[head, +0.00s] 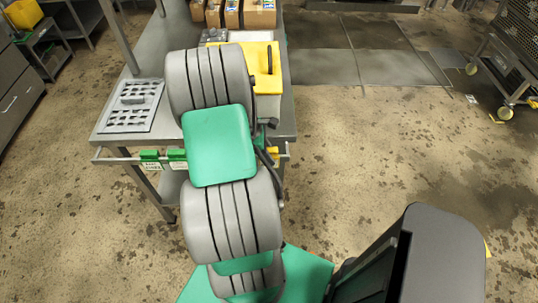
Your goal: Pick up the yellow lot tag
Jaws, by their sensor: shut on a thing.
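A small yellow piece (273,153), which looks like the yellow lot tag, shows at the right end of the rail on the table's front edge. It is just right of my arm and partly covered by dark parts along the arm's edge. Two green tags, one at the left (150,160) and one nearer my arm (177,158), hang on the same rail. My arm reaches over the front of the table, and its links hide my gripper. I cannot see the fingers or what is between them.
The steel table (110,110) holds a perforated metal plate (132,106) at left, a yellow-topped container (262,80) at right and cardboard boxes (258,15) at the back. A wheeled mesh cart (510,60) stands far right. The floor right of the table is clear.

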